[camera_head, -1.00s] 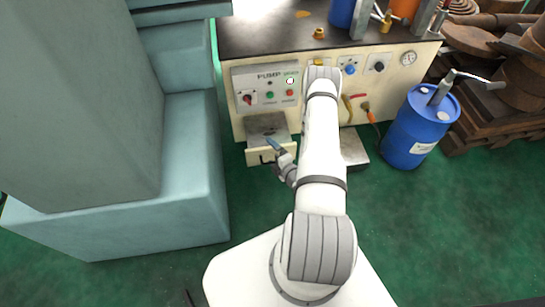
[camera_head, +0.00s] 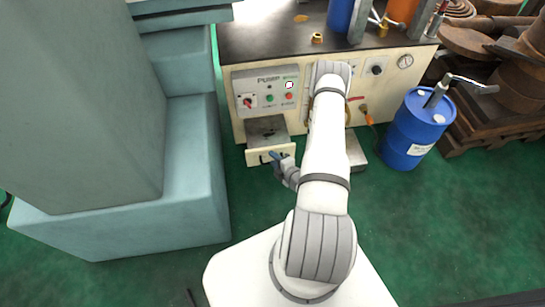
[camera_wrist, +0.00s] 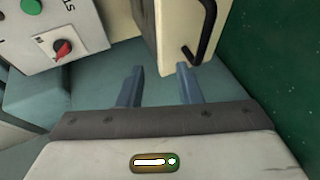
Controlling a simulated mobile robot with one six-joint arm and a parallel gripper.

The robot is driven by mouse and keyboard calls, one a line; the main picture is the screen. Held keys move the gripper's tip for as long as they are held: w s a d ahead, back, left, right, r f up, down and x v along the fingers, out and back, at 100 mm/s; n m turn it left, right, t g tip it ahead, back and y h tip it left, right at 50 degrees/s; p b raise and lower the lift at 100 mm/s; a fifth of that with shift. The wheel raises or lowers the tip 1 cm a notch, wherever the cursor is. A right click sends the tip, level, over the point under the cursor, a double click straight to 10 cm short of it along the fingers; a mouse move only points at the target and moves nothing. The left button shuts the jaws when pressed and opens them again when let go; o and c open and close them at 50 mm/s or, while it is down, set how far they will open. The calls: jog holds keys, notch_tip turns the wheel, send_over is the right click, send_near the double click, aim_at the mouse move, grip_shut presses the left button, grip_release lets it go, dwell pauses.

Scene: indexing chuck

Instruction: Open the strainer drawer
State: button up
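The strainer drawer (camera_head: 257,155) is a cream drawer low in the pump cabinet, below the control panel. It stands partly pulled out, with its grey inside showing. A black bar handle is on its front; in the wrist view this handle (camera_wrist: 208,32) stands on the cream drawer front (camera_wrist: 181,28) at the upper right. My gripper (camera_head: 273,156) is at the drawer front in the head view and partly covers it. In the wrist view, my gripper (camera_wrist: 160,69) has two blue fingers apart with nothing between them. The handle lies beyond and right of the right finger.
The pump control panel (camera_head: 267,91) with knob and buttons is above the drawer. A large blue-green machine (camera_head: 190,170) stands close on the left. A blue drum (camera_head: 417,127) stands to the right. Green floor (camera_head: 440,220) is clear in front.

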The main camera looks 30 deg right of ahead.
jog(key=a+f+p+v, duration=0.1)
jog(key=v, duration=0.5)
jog(key=shift+s+d, duration=0.4)
jog(key=shift+s, duration=0.2)
dwell(0.6)
